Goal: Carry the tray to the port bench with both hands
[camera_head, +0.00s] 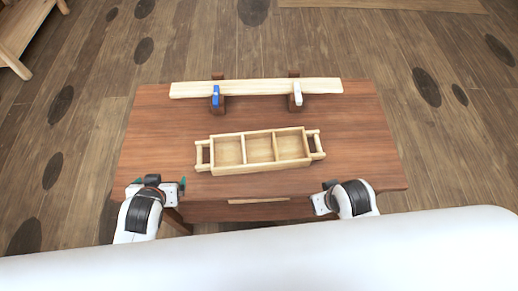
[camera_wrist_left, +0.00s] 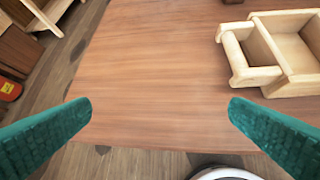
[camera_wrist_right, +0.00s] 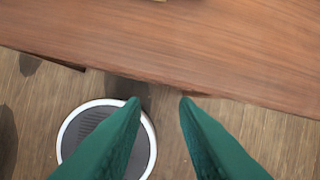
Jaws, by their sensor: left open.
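The tray (camera_head: 262,169) is pale wood with three open, empty compartments and a bar handle at each short end. It lies on the brown table (camera_head: 360,150). Its left handle (camera_wrist_left: 236,60) shows in the left wrist view, at the upper right. My left gripper (camera_head: 159,183) is open and empty over the table's front left corner, apart from the tray. My right gripper (camera_wrist_right: 159,103) is empty with its fingertips a little apart, near the table's front edge, right of the tray in the head view. I cannot tell which piece of furniture is the port bench.
A pale plank (camera_head: 255,88) lies along the table's far side, with a blue clamp (camera_head: 215,97) and a white clamp (camera_head: 297,94). A pale wooden bench (camera_head: 22,28) stands at the far left on the plank floor.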

